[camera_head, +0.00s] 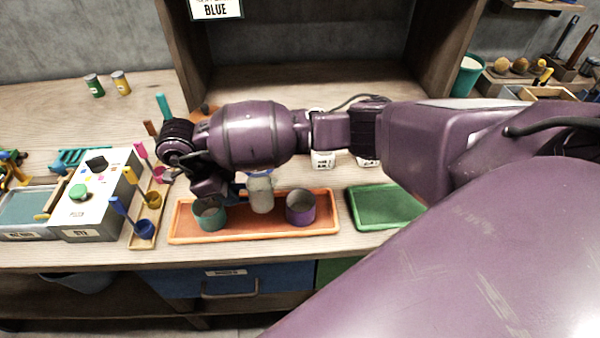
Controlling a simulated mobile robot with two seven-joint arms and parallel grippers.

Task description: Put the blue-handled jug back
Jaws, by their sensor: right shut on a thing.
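A pale, cloudy jug (261,194) with a little blue showing near its top is over the orange tray (270,232), between a teal cup (209,219) and a purple cup (300,208). My right gripper (228,190) is at the jug's left side, behind the teal cup, and is shut on the jug, apparently by its blue handle. My arm hides most of the handle and the fingertips. I cannot tell whether the jug's base touches the tray. My left gripper is not in view.
A green tray (384,207) lies to the right. White containers (322,160) stand behind my arm. At left are a rack (145,238) with pink-, yellow- and blue-handled scoops and a white box (95,205). The wooden bench's back left is mostly clear.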

